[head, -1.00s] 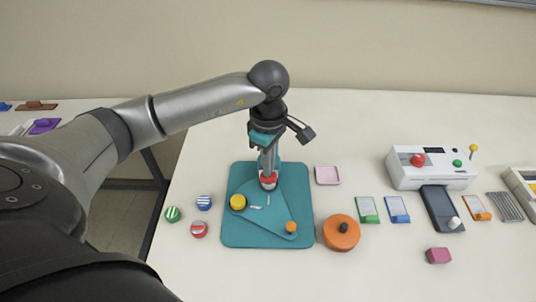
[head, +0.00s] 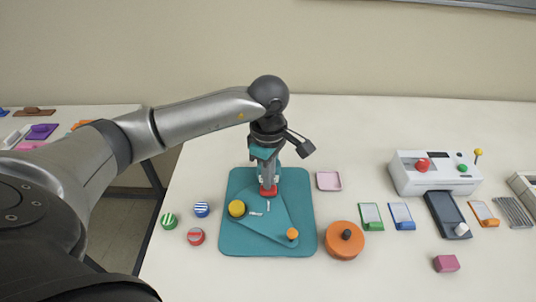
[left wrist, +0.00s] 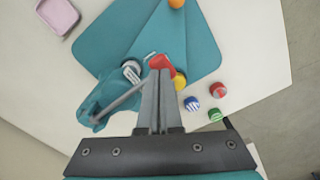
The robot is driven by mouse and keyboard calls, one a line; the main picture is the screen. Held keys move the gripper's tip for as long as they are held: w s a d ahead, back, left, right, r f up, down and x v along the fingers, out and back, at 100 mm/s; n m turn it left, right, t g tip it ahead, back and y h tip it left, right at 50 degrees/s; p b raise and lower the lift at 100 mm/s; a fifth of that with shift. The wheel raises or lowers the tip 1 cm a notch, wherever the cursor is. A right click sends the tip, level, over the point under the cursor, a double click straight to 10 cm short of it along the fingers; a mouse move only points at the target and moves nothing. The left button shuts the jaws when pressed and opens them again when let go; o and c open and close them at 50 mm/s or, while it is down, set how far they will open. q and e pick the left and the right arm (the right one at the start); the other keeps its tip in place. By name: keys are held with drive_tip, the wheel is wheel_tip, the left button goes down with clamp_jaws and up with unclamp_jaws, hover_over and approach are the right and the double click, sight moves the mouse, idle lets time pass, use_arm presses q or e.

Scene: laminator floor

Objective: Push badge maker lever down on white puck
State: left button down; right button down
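The badge maker stands on a teal base plate (head: 235,240), and its teal body (left wrist: 105,97) shows in the left wrist view. Its grey lever rod (left wrist: 122,103) runs toward a red lever handle (head: 268,190). The red handle also shows in the left wrist view (left wrist: 164,64). My left gripper (head: 269,182) points down at the red handle, its fingers together with no gap. Its fingertips (left wrist: 160,74) overlap the handle; I cannot tell firm contact. A pale round piece (left wrist: 132,70), perhaps the white puck, sits beside the handle, partly covered. My right gripper is out of view.
A yellow disc (head: 237,209) and an orange knob (head: 292,234) are on the teal plate. Striped badges (head: 195,236) lie left of it. A round orange tool (head: 344,241) and a pink tray (head: 328,181) stand right. The white laminator (head: 435,174) is farther right.

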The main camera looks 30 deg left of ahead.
use_arm(q)
wheel_tip(320, 180, up, 11)
drive_tip(key=p, duration=0.7)
idle(0.6)
drive_tip(key=shift+f, duration=0.1)
